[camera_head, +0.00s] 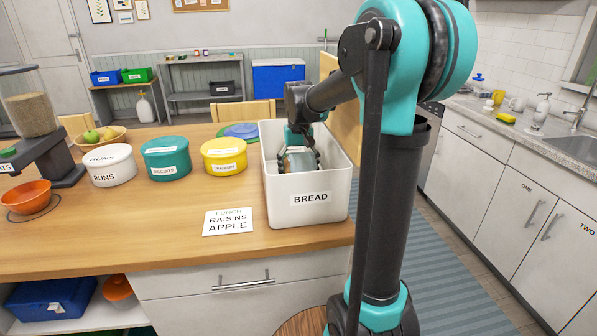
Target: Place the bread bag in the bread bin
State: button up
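The white bread bin (309,211), labelled BREAD, stands at the right end of the wooden counter with its top open. My gripper (299,162) reaches down inside the bin, between its walls. A pale grey-tan thing (298,161), which looks like the bread bag, shows between the dark fingers. It is small and partly covered, so I cannot tell whether the fingers grip it or whether it touches the bin floor. The bin's front wall hides the lower part of the inside.
White buns tub (109,167), teal biscuits tub (166,160) and yellow tub (224,157) stand left of the bin. A LUNCH RAISINS APPLE card (228,222) lies in front. A cereal dispenser (35,120) and orange bowl (29,196) are far left. The counter's front is mostly clear.

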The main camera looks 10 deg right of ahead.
jog(key=o, duration=1.7)
jog(key=shift+c, duration=0.2)
notch_tip(320, 180, up, 12)
jog(key=shift+r, duration=0.1)
